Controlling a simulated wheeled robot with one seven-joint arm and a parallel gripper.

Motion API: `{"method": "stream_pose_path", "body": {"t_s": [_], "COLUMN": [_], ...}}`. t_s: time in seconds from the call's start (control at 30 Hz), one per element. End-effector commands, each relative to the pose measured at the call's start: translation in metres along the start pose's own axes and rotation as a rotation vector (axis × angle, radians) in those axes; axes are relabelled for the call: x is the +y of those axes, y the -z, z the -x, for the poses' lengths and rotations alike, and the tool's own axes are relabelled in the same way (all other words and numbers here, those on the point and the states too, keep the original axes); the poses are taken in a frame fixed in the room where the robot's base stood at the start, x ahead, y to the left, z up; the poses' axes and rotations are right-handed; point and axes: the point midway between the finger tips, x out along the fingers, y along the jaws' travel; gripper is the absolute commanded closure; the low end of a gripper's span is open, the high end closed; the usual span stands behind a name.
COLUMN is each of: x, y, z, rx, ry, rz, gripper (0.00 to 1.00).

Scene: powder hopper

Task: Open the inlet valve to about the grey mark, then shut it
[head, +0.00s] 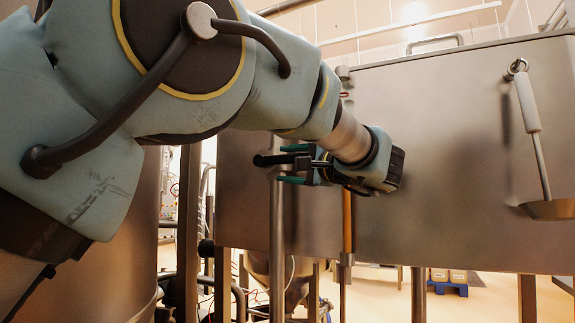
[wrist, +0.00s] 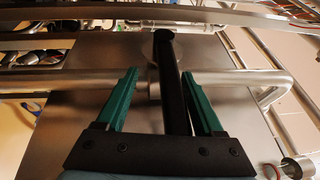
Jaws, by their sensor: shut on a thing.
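The inlet valve shows as a black lever handle (head: 266,160) at the top of an upright steel pipe (head: 277,235) in front of the steel hopper panel. My gripper (head: 281,164) reaches it from the right, with one green finger above the handle and one below. In the wrist view the black handle (wrist: 170,75) runs between the two green fingers of my gripper (wrist: 158,74), nearer the right one. The gripper is shut on the handle. The pipe crosses behind it in the wrist view (wrist: 225,78). I cannot make out the grey mark.
The steel hopper panel (head: 445,140) stands close behind my gripper. A long-handled pan (head: 548,208) hangs on its right side. A wooden-coloured rod (head: 347,222) hangs upright just below my wrist. A blue pallet (head: 448,287) with boxes is on the floor beyond.

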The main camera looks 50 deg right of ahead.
Motion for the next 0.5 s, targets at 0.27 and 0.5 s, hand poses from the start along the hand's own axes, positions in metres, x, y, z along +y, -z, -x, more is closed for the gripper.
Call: {"method": "stream_pose_path", "body": {"t_s": [0.27, 0.5], "x": [0.002, 0.003], "y": [0.002, 0.002], "z": [0.006, 0.047], "rx": [0.005, 0.009], "ry": [-0.002, -0.001], "rz": [-0.003, -0.002], "gripper": [0.43, 0.43]}}
